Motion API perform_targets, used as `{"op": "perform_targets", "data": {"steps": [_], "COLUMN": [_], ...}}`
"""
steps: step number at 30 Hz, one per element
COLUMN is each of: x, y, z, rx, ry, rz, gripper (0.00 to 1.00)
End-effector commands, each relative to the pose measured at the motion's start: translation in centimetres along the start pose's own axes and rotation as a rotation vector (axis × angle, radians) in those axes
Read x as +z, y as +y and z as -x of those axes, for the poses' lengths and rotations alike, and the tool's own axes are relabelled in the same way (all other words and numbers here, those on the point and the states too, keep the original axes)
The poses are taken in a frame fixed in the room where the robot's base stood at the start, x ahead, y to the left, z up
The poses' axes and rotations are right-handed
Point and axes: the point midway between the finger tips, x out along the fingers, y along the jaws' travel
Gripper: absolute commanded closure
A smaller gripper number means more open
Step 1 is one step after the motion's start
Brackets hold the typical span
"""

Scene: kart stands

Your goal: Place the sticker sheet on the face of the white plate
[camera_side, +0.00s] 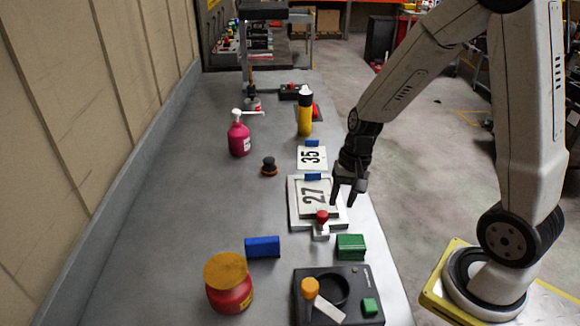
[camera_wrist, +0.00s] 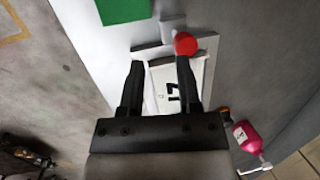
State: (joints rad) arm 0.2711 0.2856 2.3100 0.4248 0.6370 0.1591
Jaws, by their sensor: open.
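A sheet marked 27 (camera_side: 314,193), with a blue tab at its far edge, appears to lie on a larger white plate (camera_side: 294,217) on the grey bench. A second sheet marked 35 (camera_side: 312,157) lies just beyond it. My gripper (camera_side: 347,203) is open and empty, beside and above the right part of the 27 sheet. In the wrist view my open fingers (camera_wrist: 158,68) straddle the sheet (camera_wrist: 172,88), partly hiding it and the plate (camera_wrist: 208,70). The height of my fingers above it is unclear. A red-knobbed white tool (camera_side: 321,225) stands at the plate's near edge.
Near the plate are a blue block (camera_side: 262,247), a green block (camera_side: 350,247), a red jar (camera_side: 229,285) and a black box (camera_side: 352,300). A pink bottle (camera_side: 239,135), a dark stamp (camera_side: 269,166) and a yellow can (camera_side: 305,114) stand farther back. The bench's left side is clear.

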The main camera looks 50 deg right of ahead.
Motion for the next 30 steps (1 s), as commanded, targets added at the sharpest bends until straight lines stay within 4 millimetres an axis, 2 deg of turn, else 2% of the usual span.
{"op": "perform_targets", "data": {"steps": [1,6,12,17,30], "x": [1.1,3.5,5.1,5.5,5.4], "y": [-0.3,-0.6,-1.1,-1.3,-1.3], "z": [0.3,1.1,1.6,1.7,1.7], "rx": [0.030,0.109,0.148,0.156,0.156], "ry": [0.045,0.179,0.275,0.298,0.297], "rz": [0.120,0.480,0.747,0.812,0.808], "gripper": [0.57,0.57,0.57,0.57,0.57]}}
